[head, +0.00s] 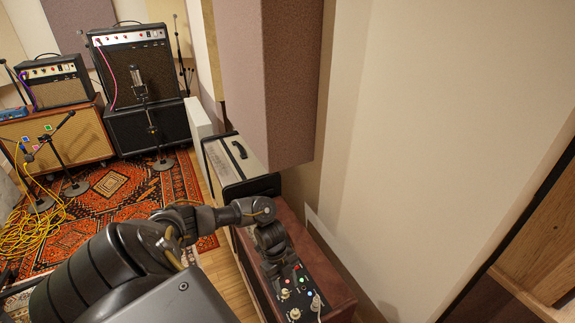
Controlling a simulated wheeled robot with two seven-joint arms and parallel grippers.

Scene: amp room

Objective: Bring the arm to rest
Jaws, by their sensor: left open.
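My left arm (110,265) comes in from the lower left and bends at the elbow. Its forearm reaches right, and the left gripper (277,266) points down over the low wooden cabinet. The gripper is open. It is close to a dark control panel (300,293) with knobs and small red and green lights. I cannot tell whether it touches the panel. The fingertips are small and dark and hard to make out. My right gripper is not in view.
A reddish-brown cabinet top (308,247) lies under the gripper against the wall. A beige amp (235,160) with a black handle stands behind it. An acoustic panel (285,80) hangs close above. Mic stands (152,130), amps (135,65) and yellow cables (30,232) fill the left.

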